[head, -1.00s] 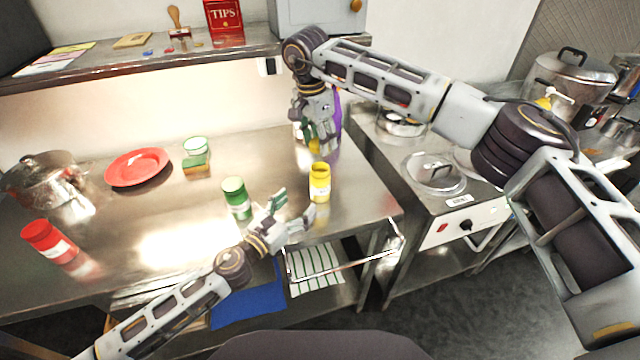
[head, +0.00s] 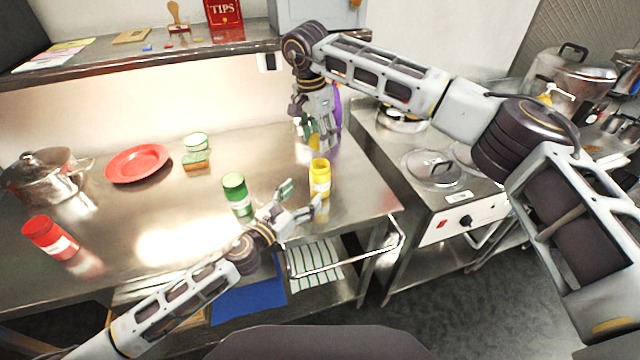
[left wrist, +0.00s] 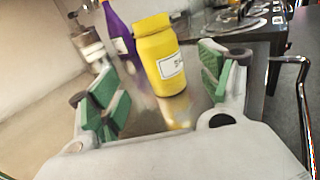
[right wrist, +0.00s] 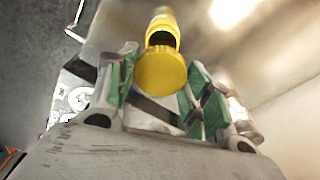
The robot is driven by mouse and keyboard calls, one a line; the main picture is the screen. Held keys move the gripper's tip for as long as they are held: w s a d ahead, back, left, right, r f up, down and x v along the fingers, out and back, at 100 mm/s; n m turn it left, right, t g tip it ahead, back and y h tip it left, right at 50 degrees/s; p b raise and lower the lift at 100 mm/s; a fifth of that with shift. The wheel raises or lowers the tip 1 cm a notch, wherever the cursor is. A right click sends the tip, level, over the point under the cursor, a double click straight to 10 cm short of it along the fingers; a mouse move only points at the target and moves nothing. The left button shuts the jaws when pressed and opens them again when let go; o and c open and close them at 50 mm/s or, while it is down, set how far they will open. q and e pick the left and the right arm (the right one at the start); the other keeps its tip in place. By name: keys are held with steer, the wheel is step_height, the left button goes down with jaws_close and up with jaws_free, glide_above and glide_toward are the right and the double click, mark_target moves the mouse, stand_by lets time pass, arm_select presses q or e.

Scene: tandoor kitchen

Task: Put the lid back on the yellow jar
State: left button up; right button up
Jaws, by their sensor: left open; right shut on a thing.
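The yellow jar (head: 320,180) stands upright and open-topped near the right end of the steel counter. My left gripper (head: 302,196) is open just left of and in front of the jar. In the left wrist view the jar (left wrist: 158,58) shows ahead between the spread fingers, with its label facing them; I see no contact. My right gripper (head: 315,138) is behind the jar in the head view, shut on the yellow lid (head: 314,142). In the right wrist view the lid (right wrist: 161,70) sits between the green-padded fingers, with the jar (right wrist: 162,22) beyond it, apart.
A green jar (head: 237,195) stands left of my left gripper. A purple bottle (head: 337,105) stands behind my right gripper. A red jar (head: 50,238), red plate (head: 137,164) and pot (head: 45,178) are farther left. The counter's right edge and stove (head: 465,205) lie right.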

mark_target(321, 177)
arm_select(q)
steer(key=shift+x, duration=4.7)
steer(key=shift+c, duration=0.2)
steer(key=c, duration=1.5)
arm_select(e)
steer(key=shift+f, duration=2.5)
steer(key=shift+f, duration=0.15)
steer(key=shift+f, duration=0.75)
steer(key=shift+f, duration=0.55)
arm_select(q)
jaws_close()
